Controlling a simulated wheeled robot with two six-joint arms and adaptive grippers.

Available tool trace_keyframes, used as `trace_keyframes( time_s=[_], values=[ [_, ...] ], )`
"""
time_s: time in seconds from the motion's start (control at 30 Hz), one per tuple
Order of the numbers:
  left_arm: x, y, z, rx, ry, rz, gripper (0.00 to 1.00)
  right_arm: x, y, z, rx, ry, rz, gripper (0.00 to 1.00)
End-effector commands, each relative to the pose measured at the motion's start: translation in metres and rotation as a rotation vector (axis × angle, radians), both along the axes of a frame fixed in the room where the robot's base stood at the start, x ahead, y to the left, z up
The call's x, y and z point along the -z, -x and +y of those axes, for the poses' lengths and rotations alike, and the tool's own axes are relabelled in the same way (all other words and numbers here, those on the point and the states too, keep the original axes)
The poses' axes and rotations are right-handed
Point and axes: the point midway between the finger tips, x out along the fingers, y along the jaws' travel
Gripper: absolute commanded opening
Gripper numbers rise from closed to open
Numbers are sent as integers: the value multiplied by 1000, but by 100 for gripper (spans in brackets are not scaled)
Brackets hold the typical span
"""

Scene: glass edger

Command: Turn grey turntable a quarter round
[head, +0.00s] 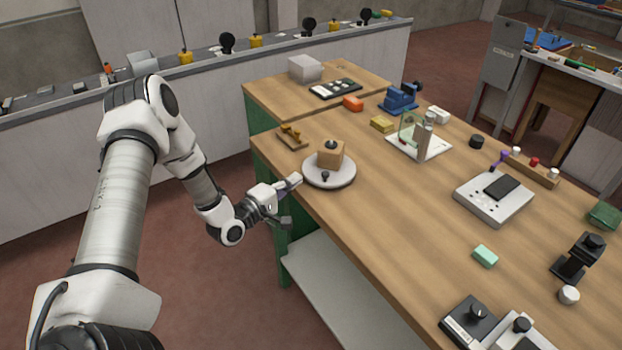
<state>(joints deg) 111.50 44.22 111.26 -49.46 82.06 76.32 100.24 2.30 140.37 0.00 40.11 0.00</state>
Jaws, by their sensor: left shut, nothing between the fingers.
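The grey turntable (345,181) is a light round disc on the wooden bench, near its left edge. A tan block (330,159) with a dark knob on top sits on the disc. A small dark peg (325,176) stands on the disc's near side. My left gripper (293,182) is shut and empty. Its fingertips are at the left rim of the disc; I cannot tell whether they touch it. My right gripper is out of view.
The wooden bench (400,215) has free room right of the turntable. A wooden piece with yellow parts (291,136) lies behind it. A glass piece in a white stand (418,144), a grey device (493,199) and a green block (485,256) stand farther right.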

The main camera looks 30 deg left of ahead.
Motion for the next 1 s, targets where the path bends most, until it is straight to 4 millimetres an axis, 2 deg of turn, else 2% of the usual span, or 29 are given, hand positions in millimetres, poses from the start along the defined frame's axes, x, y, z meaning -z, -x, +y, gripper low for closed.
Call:
trace_keyframes(
  time_s=[0.03, 0.1, 0.3, 0.77, 1.0],
  values=[
    [-1, -10, -3, 5, -5, -1, 0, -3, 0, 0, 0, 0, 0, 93],
    [-2, -19, -14, 6, -3, 3, 0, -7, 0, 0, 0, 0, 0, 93],
    [-1, -32, -33, 2, -1, 1, 0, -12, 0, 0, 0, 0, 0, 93],
    [0, -35, -35, -3, 0, 0, 0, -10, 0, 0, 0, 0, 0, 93],
    [2, -45, -38, -31, 0, -2, 0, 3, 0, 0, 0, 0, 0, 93]
  ],
)
